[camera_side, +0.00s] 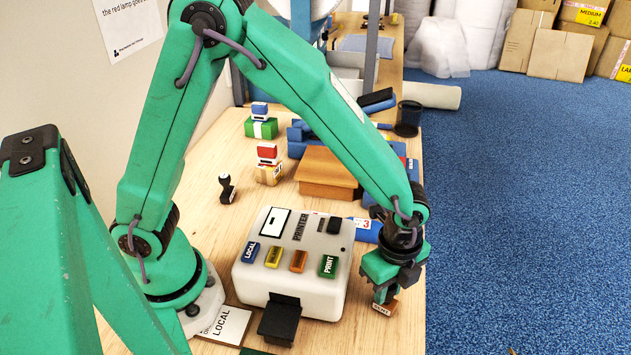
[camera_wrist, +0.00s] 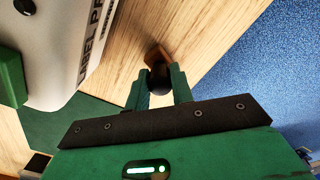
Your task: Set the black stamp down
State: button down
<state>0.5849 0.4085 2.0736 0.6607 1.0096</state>
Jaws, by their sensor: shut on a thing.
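My gripper (camera_side: 384,290) is low over the near right part of the table, to the right of the label printer. It is shut on the black stamp (camera_side: 384,308), which has a brown wooden base with a small white label. In the wrist view, the fingers of my gripper (camera_wrist: 158,95) pinch the round black handle of the stamp (camera_wrist: 157,78), and its wooden base shows beyond. The fingers hide most of the handle in the side view. I cannot tell whether the base touches the table.
The white printer (camera_side: 300,240) stands left of my gripper, its black tray (camera_side: 280,320) in front. Behind are a small dark stamp (camera_side: 226,188), a red stamp (camera_side: 268,153), a wooden box (camera_side: 325,178) and a blue item marked 3 (camera_side: 367,230). The table's right edge is close, with blue carpet (camera_side: 530,200) beyond.

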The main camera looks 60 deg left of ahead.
jog(key=shift+f, duration=0.15)
jog(key=c, duration=1.2)
grip_release()
notch_tip(320, 180, up, 12)
jog(key=shift+r, duration=0.2)
jog(key=s+a+r+n+t, duration=0.2)
jog(key=s+a+r+n, duration=0.1)
jog(key=a+n, duration=0.3)
jog(key=s+a+r+n+t, duration=0.1)
jog(key=s+a+r+n, duration=0.2)
jog(key=a+n, duration=0.3)
jog(key=s+a+r+n+t, duration=0.2)
jog(key=a+n, duration=0.4)
jog(key=a, duration=0.3)
jog(key=shift+s+a+r+t, duration=0.35)
jog(key=shift+s+r, duration=0.1)
jog(key=shift+s, duration=0.75)
